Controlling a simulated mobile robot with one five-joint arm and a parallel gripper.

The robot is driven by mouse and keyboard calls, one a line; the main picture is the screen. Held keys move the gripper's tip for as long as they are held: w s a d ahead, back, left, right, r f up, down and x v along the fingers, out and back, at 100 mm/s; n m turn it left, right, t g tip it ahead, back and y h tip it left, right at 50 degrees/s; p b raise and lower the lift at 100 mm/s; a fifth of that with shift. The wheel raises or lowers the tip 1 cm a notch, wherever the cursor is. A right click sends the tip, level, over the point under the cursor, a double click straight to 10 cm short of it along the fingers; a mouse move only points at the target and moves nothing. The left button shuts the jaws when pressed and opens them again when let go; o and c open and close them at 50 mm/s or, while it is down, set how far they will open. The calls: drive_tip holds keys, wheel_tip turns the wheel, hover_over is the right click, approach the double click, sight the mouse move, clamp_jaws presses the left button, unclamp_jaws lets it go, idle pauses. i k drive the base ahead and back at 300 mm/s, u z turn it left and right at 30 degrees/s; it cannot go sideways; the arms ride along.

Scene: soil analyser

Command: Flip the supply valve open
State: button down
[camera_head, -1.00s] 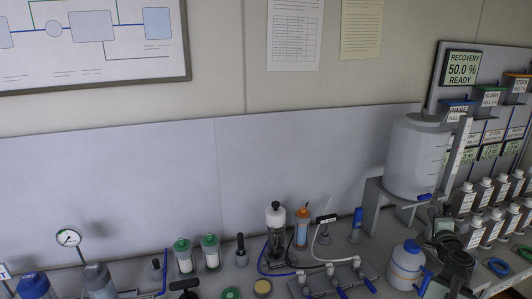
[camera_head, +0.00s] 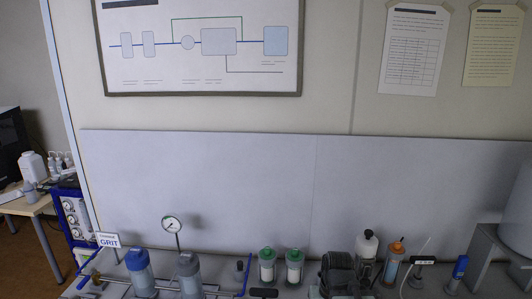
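At the bench's far left, below the GRIT sign (camera_head: 108,240), a blue lever (camera_head: 87,260) stands tilted by a brass-coloured fitting (camera_head: 95,278) on a pipe. It may be the supply valve; no label naming it is readable. A round gauge (camera_head: 172,225) stands on a stem to its right, behind two filter housings, one blue-capped (camera_head: 139,268) and one grey (camera_head: 189,272).
Two green-capped jars (camera_head: 267,265) stand mid-bench. A grey stand (camera_head: 487,245) with a tank is at the right edge. A side table (camera_head: 28,205) lies beyond the left end.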

sight(94, 271)
drive_tip(key=u, duration=0.4)
drive_tip(key=k, duration=1.3)
drive_tip(key=u, duration=0.95)
drive_tip(key=i, duration=1.5)
drive_tip(key=z, duration=0.05)
